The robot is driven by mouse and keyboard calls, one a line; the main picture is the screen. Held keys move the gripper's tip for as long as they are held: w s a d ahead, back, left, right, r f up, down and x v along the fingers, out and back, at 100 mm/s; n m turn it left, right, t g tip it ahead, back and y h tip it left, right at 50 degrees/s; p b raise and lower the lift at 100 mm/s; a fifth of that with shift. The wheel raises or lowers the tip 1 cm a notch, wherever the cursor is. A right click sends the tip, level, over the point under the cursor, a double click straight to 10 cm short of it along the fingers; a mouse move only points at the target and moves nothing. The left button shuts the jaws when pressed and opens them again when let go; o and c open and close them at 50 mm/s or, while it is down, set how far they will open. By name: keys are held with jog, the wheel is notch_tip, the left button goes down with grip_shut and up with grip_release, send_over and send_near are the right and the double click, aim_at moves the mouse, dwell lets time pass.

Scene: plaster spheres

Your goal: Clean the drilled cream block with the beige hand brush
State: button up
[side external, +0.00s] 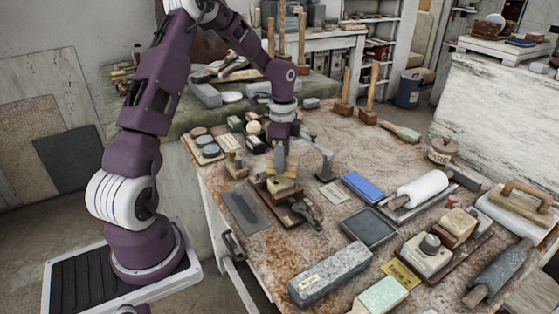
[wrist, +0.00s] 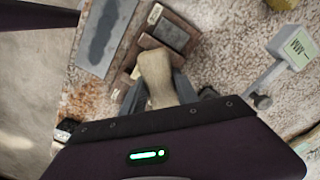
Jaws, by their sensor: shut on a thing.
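My gripper (side external: 281,163) points down over the near left part of the workbench. In the wrist view its dark fingers stand on either side of a beige piece, which looks like the hand brush (wrist: 156,72), and are shut on it. In the side view the beige brush (side external: 284,186) shows below the fingers, over a brown wooden fixture (side external: 293,207). The fixture also shows in the wrist view (wrist: 128,82), with a dark grey slab at its far end. I cannot make out the drilled cream block for certain; the brush and fingers may hide it. Bristle contact cannot be seen.
A flat grey plate (side external: 243,208) lies left of the fixture, and a grey metal stand (side external: 318,158) rises close on its right. A blue block (side external: 362,187), a dark tray (side external: 368,227) and a long grey stone (side external: 330,273) lie farther right. Small tins crowd behind the gripper.

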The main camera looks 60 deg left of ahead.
jog(key=shift+f, duration=0.15)
jog(key=shift+f, duration=0.6)
dwell(0.3)
jog(key=shift+w+d, duration=0.75)
dwell(1.7)
jog(key=shift+s+a, duration=1.55)
jog(key=shift+s, duration=0.05)
